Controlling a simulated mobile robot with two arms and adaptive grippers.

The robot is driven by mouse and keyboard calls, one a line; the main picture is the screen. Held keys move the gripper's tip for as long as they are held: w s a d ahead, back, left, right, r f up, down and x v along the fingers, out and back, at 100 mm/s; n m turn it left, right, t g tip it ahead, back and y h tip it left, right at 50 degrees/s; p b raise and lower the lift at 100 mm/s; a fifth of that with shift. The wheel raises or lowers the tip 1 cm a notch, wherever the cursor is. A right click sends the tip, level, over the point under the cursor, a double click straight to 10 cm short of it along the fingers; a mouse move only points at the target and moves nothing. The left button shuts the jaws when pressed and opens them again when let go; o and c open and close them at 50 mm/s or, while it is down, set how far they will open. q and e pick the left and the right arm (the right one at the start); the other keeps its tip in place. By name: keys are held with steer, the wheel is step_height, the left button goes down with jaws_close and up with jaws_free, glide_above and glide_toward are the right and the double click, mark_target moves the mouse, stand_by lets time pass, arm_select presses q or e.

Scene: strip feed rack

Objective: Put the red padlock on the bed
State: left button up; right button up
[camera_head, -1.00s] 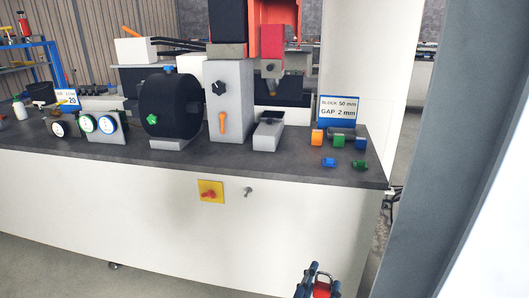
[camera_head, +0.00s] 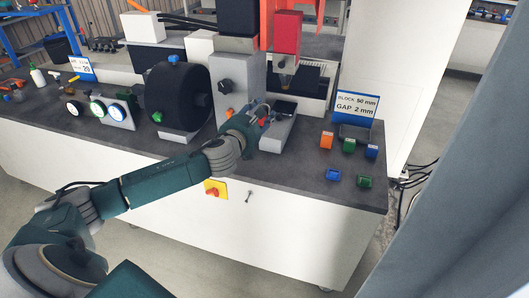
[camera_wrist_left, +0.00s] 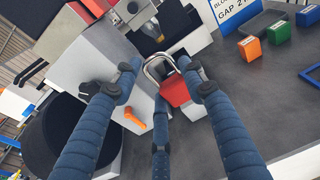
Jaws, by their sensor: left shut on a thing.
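The red padlock (camera_wrist_left: 175,91) has a silver shackle and sits between the blue fingers of my left gripper (camera_wrist_left: 152,82) in the left wrist view. My left gripper (camera_head: 259,122) is shut on it. In the head view the arm comes in from the left and the gripper is over the bench, just in front of the grey bed (camera_head: 279,134) with its dark top. Only a small red part of the padlock (camera_head: 263,121) shows there. I cannot tell whether the padlock touches the bed. My right gripper is not in view.
A grey upright housing (camera_head: 237,82) with an orange lever stands left of the bed. The red press head (camera_head: 287,32) hangs behind it. Several coloured blocks and a gap sign (camera_head: 357,104) are to the right.

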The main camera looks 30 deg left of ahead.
arm_select(q)
steer(key=shift+w+a+r, duration=0.2)
steer(key=shift+a+r, duration=0.35)
steer(key=shift+r, duration=0.05)
steer(key=shift+a+f, duration=0.15)
steer(key=shift+f, duration=0.1)
step_height(320, 180, down, 14)
steer(key=b, duration=0.2)
steer(key=shift+f+b, duration=1.05)
steer(key=shift+f, duration=1.6)
steer(key=shift+f, duration=0.1)
steer(key=o, duration=1.2)
